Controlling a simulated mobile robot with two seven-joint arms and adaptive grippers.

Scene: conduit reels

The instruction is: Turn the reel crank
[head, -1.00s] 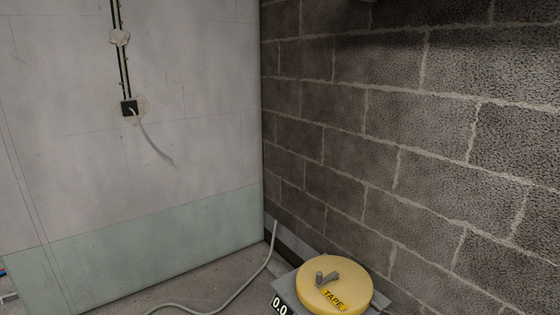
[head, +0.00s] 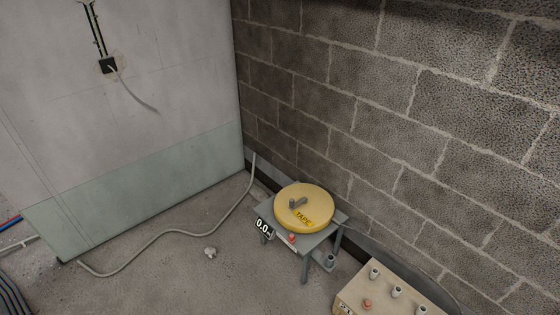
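A round yellow reel (head: 316,206) marked "TAPE" lies flat on a small grey stand (head: 312,240) by the block wall. A grey crank (head: 298,202) with a short upright knob sits on top of the reel near its middle. A counter (head: 263,227) on the stand's front left reads about 0.0. A red button or knob (head: 292,238) shows on the stand's front. Neither of my grippers is in the head view.
A beige box (head: 385,292) with several pegs on top stands at the lower right. A pale hose (head: 170,232) lies across the floor. A small white lump (head: 210,252) lies left of the stand. Floor in front of the stand is clear. Dark cables (head: 12,297) lie at lower left.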

